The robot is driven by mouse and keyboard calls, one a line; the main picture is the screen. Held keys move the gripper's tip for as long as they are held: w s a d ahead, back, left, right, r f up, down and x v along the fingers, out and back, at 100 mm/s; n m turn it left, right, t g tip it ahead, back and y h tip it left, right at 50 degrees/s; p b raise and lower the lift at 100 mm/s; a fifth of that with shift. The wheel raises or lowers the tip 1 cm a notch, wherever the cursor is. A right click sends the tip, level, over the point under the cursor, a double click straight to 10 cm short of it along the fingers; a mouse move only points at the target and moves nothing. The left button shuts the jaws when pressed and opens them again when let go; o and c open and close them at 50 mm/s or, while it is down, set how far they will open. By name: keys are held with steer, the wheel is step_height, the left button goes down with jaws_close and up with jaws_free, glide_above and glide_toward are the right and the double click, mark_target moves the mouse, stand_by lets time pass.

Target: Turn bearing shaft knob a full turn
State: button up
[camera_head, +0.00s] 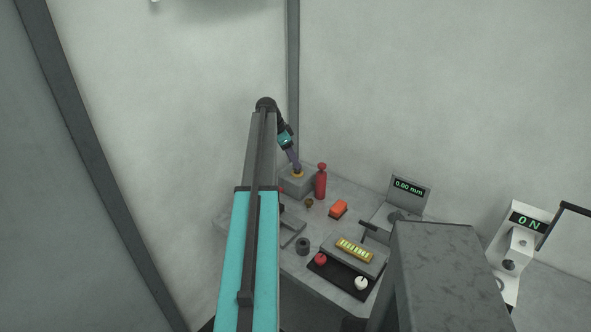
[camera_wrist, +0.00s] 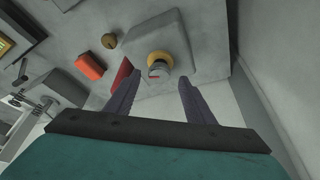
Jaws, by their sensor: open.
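The knob (camera_wrist: 158,70) shows in the wrist view as a round grey top with a small red mark on a yellow collar. It sits on a grey block (camera_wrist: 187,54). My gripper (camera_wrist: 170,76) is open, with its two purple fingers on either side of the knob in the picture. I cannot tell whether the fingers touch it. In the head view the yellow collar (camera_head: 298,175) shows on the grey block at the table's back corner, with my gripper (camera_head: 297,168) right above it; the knob's top is hidden there.
A red bottle (camera_head: 321,182) stands close beside the block. An orange block (camera_head: 338,209) and a small brown knob (camera_head: 309,203) lie nearby. A gauge reading 0.00 mm (camera_head: 409,187) and a black tray (camera_head: 342,281) are further right. A wall is close behind.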

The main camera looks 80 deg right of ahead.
steer(key=shift+p+x, duration=0.55)
steer(key=shift+x, duration=1.7)
steer(key=shift+c, duration=0.3)
